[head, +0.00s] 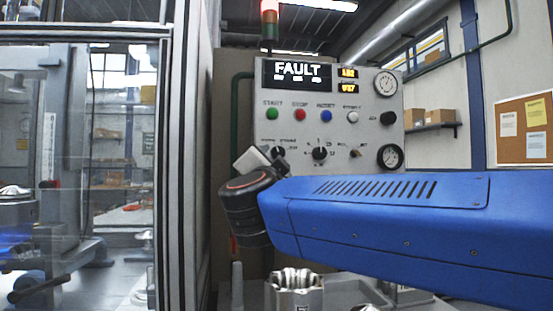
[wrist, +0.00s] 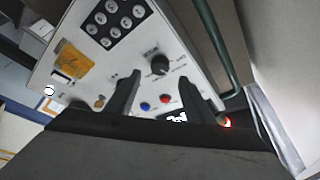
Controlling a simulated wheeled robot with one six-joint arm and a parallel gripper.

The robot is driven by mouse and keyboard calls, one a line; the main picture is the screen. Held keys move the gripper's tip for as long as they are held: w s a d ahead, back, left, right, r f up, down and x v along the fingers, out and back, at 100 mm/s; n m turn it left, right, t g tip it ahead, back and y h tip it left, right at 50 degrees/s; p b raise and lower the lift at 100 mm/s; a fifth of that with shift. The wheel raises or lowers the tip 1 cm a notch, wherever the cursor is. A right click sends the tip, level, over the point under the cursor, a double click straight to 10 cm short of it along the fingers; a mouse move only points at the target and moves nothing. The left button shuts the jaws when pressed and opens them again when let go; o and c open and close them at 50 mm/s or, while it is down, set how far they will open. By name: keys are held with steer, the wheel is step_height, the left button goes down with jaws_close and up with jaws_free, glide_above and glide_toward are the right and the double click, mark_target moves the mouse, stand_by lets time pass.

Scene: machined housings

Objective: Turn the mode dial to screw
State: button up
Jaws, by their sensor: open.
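The control panel (head: 332,115) stands upright ahead, with a row of dark dials below its coloured buttons. The leftmost dial is largely covered by my gripper (head: 279,160) in the head view. A middle dial (head: 319,153) with a pale pointer line is in clear view. In the wrist view, a black dial (wrist: 160,66) with small labels around it lies just beyond my fingertips (wrist: 159,77). The jaws are apart with nothing between them, and do not appear to touch the dial. The labels are too small to read, so I cannot tell its setting.
The panel's display (head: 297,74) reads FAULT. A keypad (wrist: 118,18) and a yellow tag (wrist: 76,60) show in the wrist view. Gauges (head: 386,84) sit at the panel's right. A machined housing (head: 295,290) stands below. A glass-doored enclosure (head: 175,150) is at left.

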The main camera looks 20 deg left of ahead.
steer(key=v, duration=1)
steer(key=shift+s+d, duration=0.1)
steer(key=shift+s, duration=0.05)
